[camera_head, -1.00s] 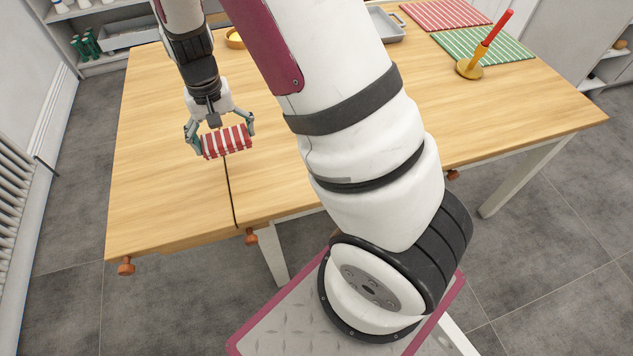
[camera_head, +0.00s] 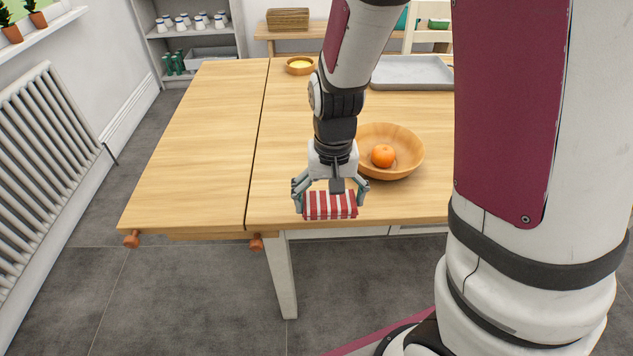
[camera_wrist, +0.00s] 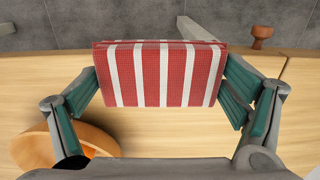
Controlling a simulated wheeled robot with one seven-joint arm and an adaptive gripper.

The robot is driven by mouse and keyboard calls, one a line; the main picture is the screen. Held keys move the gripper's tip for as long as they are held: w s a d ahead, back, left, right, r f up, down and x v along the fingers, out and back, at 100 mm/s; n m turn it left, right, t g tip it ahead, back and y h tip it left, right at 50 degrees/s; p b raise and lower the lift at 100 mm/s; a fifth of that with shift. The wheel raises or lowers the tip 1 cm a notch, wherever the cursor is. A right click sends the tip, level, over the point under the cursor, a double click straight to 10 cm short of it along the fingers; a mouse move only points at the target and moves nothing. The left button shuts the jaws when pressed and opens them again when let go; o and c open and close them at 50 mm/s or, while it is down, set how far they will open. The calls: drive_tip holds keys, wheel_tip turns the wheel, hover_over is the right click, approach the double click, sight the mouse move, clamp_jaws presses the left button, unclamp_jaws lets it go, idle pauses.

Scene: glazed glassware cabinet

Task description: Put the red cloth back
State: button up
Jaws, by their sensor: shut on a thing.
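The red cloth (camera_head: 330,206) is a folded bundle with red and white stripes. My gripper (camera_head: 331,197) is shut on it, with one finger at each end. The cloth is near the front edge of the wooden table (camera_head: 200,130); whether it touches the top or hangs just above, I cannot tell. In the wrist view the cloth (camera_wrist: 160,75) spans the gap between the green-padded fingers, with the table's edge and grey floor beyond it.
A wooden bowl (camera_head: 408,160) with an orange (camera_head: 383,156) stands just right of and behind my gripper. A grey tray (camera_head: 412,72) and a small bowl (camera_head: 300,66) are farther back. The left part of the table is clear. A radiator (camera_head: 45,160) is at the left wall.

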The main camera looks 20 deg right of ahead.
drive_tip(key=b, duration=0.1)
hover_over(312, 187)
drive_tip(key=shift+f, duration=0.55)
drive_tip(key=shift+f+b, duration=0.45)
drive_tip(key=shift+f, duration=1.3)
drive_tip(key=o, duration=0.7)
drive_tip(key=shift+f, duration=0.15)
drive_tip(key=shift+o, duration=0.7)
wheel_tip(312, 187, up, 13)
drive_tip(key=p, duration=0.2)
drive_tip(key=shift+f, duration=0.2)
